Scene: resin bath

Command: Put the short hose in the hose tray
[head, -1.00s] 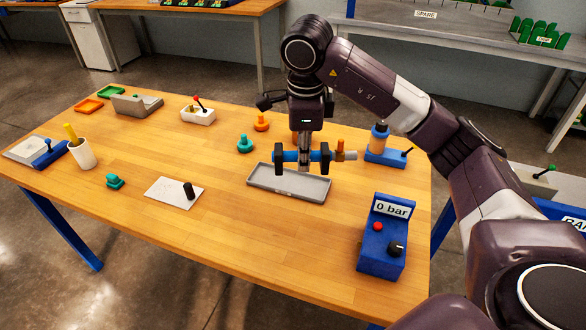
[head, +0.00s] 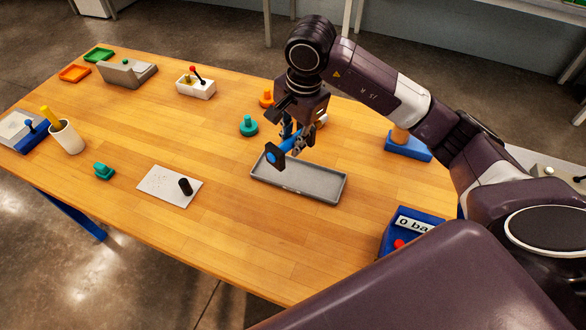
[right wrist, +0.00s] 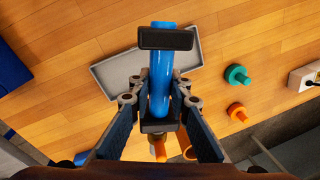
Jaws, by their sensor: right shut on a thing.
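The short hose is a blue tube with dark end collars; it shows in the head view (head: 287,149) and the right wrist view (right wrist: 161,75). My right gripper (head: 291,138) is shut around it and holds it above the far left part of the hose tray. In the right wrist view my right gripper's fingers (right wrist: 160,120) flank the tube. The hose tray is a shallow grey rectangle on the table (head: 300,190), and it also shows below the hose in the wrist view (right wrist: 115,78). The tray looks empty. My left gripper is out of view.
A teal knob (head: 248,125) and an orange knob (head: 266,98) stand left of and behind the tray. A blue box (head: 405,232) sits at the front right.

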